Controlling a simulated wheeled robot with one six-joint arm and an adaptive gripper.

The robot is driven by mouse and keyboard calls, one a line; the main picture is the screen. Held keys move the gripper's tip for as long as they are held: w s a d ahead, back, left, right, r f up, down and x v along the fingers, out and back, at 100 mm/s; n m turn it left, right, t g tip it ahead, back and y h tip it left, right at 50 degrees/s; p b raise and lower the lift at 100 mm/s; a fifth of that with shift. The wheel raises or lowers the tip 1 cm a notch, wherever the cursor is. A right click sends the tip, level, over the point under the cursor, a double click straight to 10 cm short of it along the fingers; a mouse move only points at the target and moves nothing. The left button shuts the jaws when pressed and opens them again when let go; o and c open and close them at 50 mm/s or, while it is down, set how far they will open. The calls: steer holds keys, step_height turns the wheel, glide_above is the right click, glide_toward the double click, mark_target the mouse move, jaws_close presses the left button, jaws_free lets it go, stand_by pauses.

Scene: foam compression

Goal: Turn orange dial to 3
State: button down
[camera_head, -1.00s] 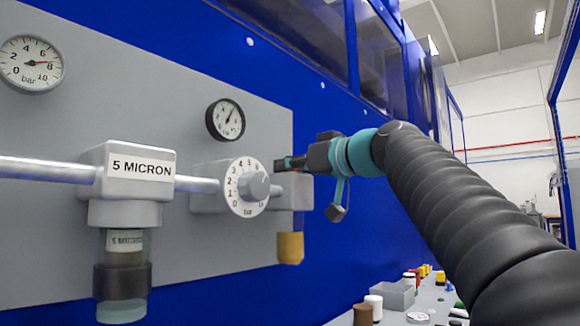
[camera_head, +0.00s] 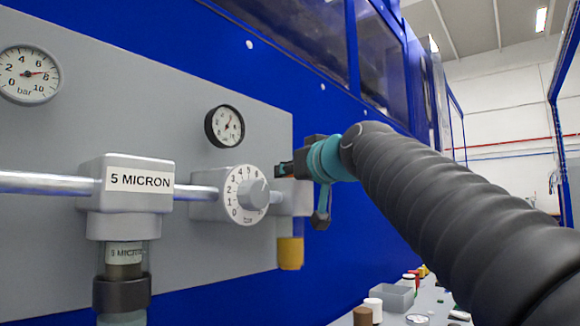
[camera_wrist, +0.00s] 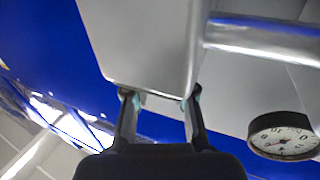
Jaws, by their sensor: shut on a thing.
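No orange dial shows. A white dial (camera_head: 232,208) with black numbers and a grey knob (camera_head: 253,194) is on the regulator in the head view. Right of it a grey block (camera_head: 298,197) carries an amber-orange bowl (camera_head: 291,252). My gripper (camera_head: 281,170) is at the upper part of this block, right of the knob and apart from it. In the wrist view my fingers (camera_wrist: 160,97) are at the edge of a large grey block (camera_wrist: 145,45). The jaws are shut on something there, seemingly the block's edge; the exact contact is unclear.
A small gauge (camera_head: 225,126) is above the dial and also shows in the wrist view (camera_wrist: 284,137). A larger gauge (camera_head: 29,74) and a filter labelled 5 MICRON (camera_head: 125,197) are at left. A grey tray (camera_head: 393,296) and small spools are at lower right.

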steer(key=shift+a+r+m+t+h+p, duration=0.1)
steer(key=shift+m+t+h+p, duration=0.3)
steer(key=shift+m+h+p, duration=0.45)
steer(key=shift+m+t+h+p, duration=0.2)
steer(key=shift+m+t+h, duration=0.3)
steer(key=shift+h, duration=0.75)
steer(key=shift+m+h+b, duration=0.75)
steer(key=shift+m+h, duration=0.1)
steer(key=shift+h, duration=0.35)
steer(key=shift+m+h+b, duration=0.6)
steer(key=shift+h+b, duration=0.15)
steer(key=shift+h, duration=0.15)
steer(key=c, duration=0.9)
jaws_free()
steer(key=shift+c, duration=0.2)
steer(key=shift+s, duration=0.1)
steer(key=s, duration=1.1)
steer(key=shift+s, duration=0.4)
